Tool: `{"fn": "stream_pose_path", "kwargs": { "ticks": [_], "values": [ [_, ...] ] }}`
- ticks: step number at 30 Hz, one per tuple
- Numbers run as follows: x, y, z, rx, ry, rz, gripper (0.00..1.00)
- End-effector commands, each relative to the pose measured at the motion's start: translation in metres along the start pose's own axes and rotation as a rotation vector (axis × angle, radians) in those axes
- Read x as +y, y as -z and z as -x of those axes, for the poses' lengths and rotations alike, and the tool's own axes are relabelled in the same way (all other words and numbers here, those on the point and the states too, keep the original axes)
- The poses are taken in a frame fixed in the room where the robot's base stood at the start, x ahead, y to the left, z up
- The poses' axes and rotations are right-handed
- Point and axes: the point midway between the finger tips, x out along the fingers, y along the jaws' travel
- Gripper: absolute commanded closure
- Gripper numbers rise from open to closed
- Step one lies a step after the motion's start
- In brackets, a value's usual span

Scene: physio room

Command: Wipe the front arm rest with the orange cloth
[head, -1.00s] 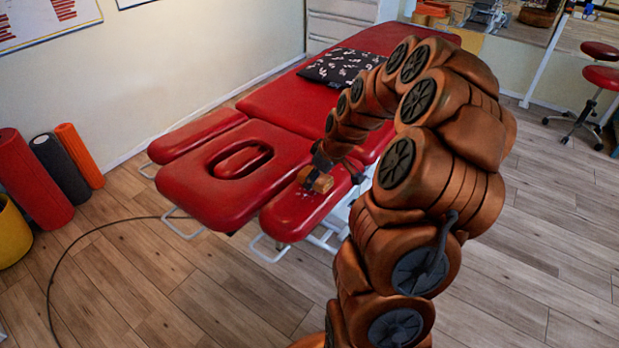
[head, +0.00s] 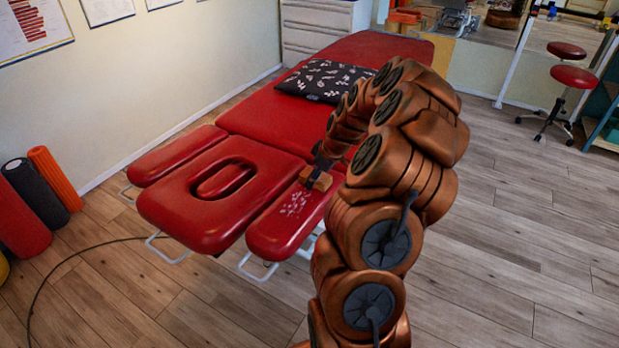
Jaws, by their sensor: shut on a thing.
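The red front arm rest (head: 272,230) is the padded piece on the near right side of the treatment table. Pale white specks (head: 295,204) mark the middle of its top. My gripper (head: 316,180) is at the far part of this arm rest, shut on the orange cloth (head: 321,182), which looks like a small folded block. The cloth is on or just over the pad, beyond the specks; contact is too small to tell. My arm hides part of the arm rest's right side.
The red treatment table (head: 262,116) has a face hole and a second arm rest (head: 178,155) at far left. A dark patterned pillow (head: 326,80) lies on it. Foam rollers (head: 54,180) stand by the left wall. A stool (head: 570,76) is at far right. Floor in front is clear.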

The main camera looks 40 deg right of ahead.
Motion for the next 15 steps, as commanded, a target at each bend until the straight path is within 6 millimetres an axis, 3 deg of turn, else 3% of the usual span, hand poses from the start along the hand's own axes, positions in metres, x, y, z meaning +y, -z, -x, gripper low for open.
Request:
{"fn": "stream_pose_path", "kwargs": {
  "ticks": [10, 15],
  "values": [
    [0.030, -0.008, 0.003, 0.000, -0.006, -0.006, 0.77],
    [0.030, -0.009, 0.003, 0.000, -0.005, -0.008, 0.77]
  ]
}}
